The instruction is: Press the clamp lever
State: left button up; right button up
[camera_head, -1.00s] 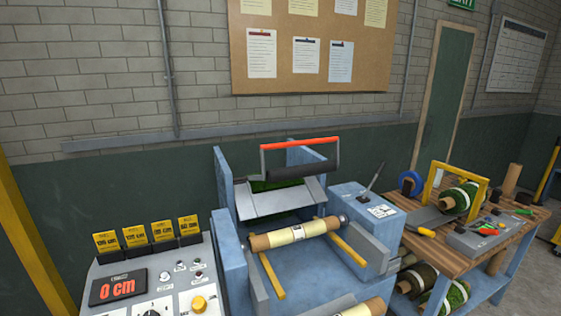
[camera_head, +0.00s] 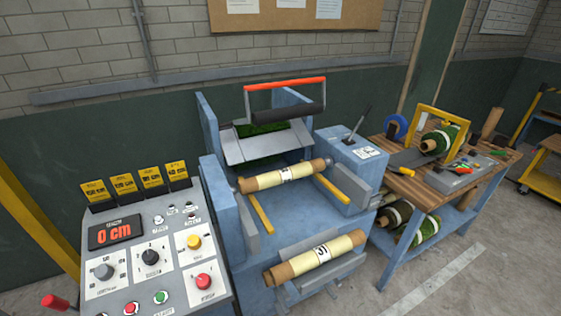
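A blue machine (camera_head: 210,130) stands in the middle of the view. A thin dark lever (camera_head: 357,124) stands tilted up to the right on its right-hand blue box, beside a small white label (camera_head: 367,153). A red-handled bar (camera_head: 285,84) with a black roller (camera_head: 288,113) sits raised over the grey metal plate (camera_head: 240,150). No readable label marks either one as the clamp lever. A strip of green turf (camera_head: 262,129) shows behind the plate. Neither of my grippers is in view.
A control panel (camera_head: 130,290) reading 0 cm, with knobs and buttons, stands front left. Two wrapped rolls lie on the machine, an upper roll (camera_head: 284,176) and a lower roll (camera_head: 315,258). A wooden workbench (camera_head: 400,183) with turf rolls stands right. Floor is clear at front right.

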aim_at(369, 106)
jog(key=i+l+u, duration=0.15)
jog(key=l+u, duration=0.15)
jog(key=l, duration=0.4)
jog(key=i+l+u, duration=0.1)
jog(key=l+u, duration=0.15)
jog(key=l, duration=0.45)
